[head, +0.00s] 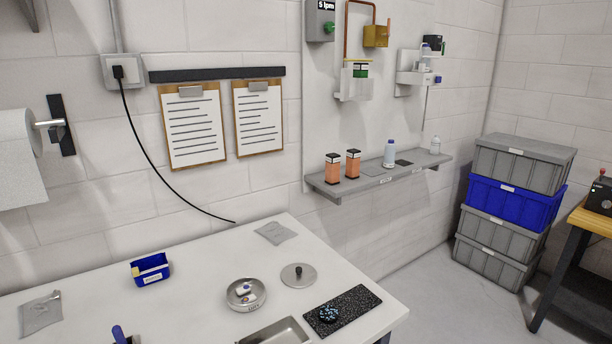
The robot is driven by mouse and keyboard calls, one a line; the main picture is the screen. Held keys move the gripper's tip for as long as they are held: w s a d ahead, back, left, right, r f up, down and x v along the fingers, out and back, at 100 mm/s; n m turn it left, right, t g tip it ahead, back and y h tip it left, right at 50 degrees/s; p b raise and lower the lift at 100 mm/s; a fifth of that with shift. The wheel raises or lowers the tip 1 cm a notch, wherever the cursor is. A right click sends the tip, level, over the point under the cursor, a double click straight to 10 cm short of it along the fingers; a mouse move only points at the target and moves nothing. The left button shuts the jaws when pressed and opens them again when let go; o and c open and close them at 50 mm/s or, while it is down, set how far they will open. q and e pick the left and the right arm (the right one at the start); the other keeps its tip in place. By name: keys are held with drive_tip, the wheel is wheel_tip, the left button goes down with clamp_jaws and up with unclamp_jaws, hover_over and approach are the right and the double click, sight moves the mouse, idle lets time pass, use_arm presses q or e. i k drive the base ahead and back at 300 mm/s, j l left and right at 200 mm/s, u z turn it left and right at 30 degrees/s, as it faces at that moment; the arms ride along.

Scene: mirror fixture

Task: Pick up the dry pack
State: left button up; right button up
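Two flat grey packs lie on the white table: one (41,313) at the left and one (275,232) near the wall edge. A round metal dish (235,302) in the middle of the table holds a few small white and dark pieces. Its front label is too small to read surely. I cannot tell which of these is the dry pack. Neither of my grippers is in view.
A blue bin (151,272), a round knobbed lid (298,275), a metal tray (275,332) and a black speckled mat (352,304) with a dark blue cluster (328,314) occupy the table. A blue upright thing (119,334) is cut off below. The table's left-middle is clear.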

sight(245, 289)
drive_tip(key=i+l, duration=0.15)
drive_tip(key=l, duration=0.15)
drive_tip(key=i+l, duration=0.2)
drive_tip(key=l, duration=0.15)
drive_tip(key=i+l, duration=0.15)
drive_tip(key=l, duration=0.15)
drive_tip(key=u, duration=0.5)
drive_tip(key=l+u, duration=0.15)
drive_tip(key=u, duration=0.35)
drive_tip(key=l+u, duration=0.1)
drive_tip(key=u, duration=0.35)
drive_tip(key=i+u, duration=0.25)
drive_tip(key=i, duration=0.1)
